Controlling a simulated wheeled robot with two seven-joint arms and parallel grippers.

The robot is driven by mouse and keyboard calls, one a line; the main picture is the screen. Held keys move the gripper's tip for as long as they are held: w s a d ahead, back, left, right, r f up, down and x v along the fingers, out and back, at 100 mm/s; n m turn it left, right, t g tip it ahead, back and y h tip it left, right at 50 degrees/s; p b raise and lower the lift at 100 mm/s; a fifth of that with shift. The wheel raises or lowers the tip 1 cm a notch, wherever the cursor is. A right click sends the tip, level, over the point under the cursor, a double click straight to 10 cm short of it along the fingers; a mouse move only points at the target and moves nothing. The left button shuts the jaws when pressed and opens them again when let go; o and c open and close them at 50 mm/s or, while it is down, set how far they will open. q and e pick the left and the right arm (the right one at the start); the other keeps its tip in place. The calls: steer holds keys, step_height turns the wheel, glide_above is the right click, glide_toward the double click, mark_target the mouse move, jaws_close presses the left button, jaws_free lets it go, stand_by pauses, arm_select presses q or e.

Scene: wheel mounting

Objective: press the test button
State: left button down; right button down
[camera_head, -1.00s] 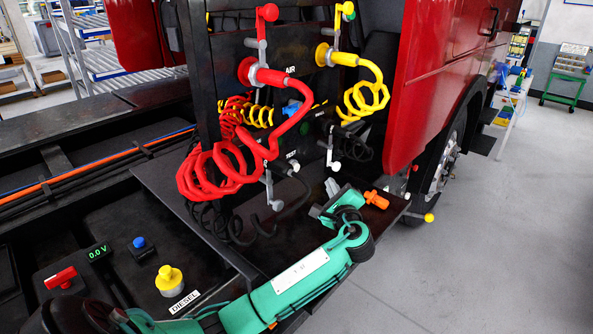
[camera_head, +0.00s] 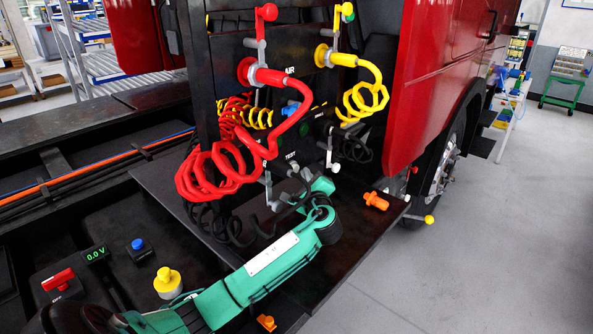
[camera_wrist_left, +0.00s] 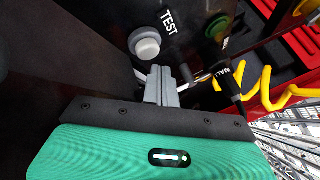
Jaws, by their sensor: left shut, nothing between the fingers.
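The test button is a round pale grey-white cap (camera_wrist_left: 146,44) on a dark panel, beside the white label TEST (camera_wrist_left: 170,22) in the left wrist view. In the head view it is a small pale spot (camera_head: 294,167) below the AIR fittings. My left gripper (camera_wrist_left: 160,76) is shut and empty, its grey fingers together. The tips lie just below and slightly right of the button in the wrist view; I cannot tell whether they touch it. In the head view the fingers (camera_head: 306,174) are small, close to the panel, at the end of my green arm.
A green-ringed socket (camera_wrist_left: 217,28) with a black plug is right of the button. Red (camera_head: 215,170) and yellow coiled hoses (camera_head: 365,98) hang nearby. An orange part (camera_head: 375,201) lies on the dark deck plate (camera_head: 350,232). The 0.0 V display (camera_head: 96,254) is at lower left.

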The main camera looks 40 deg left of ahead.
stand_by(0.3)
stand_by(0.8)
stand_by(0.8)
arm_select(q)
steer(key=shift+a, duration=0.15)
steer(key=shift+a, duration=0.35)
steer(key=shift+a, duration=0.15)
stand_by(0.4)
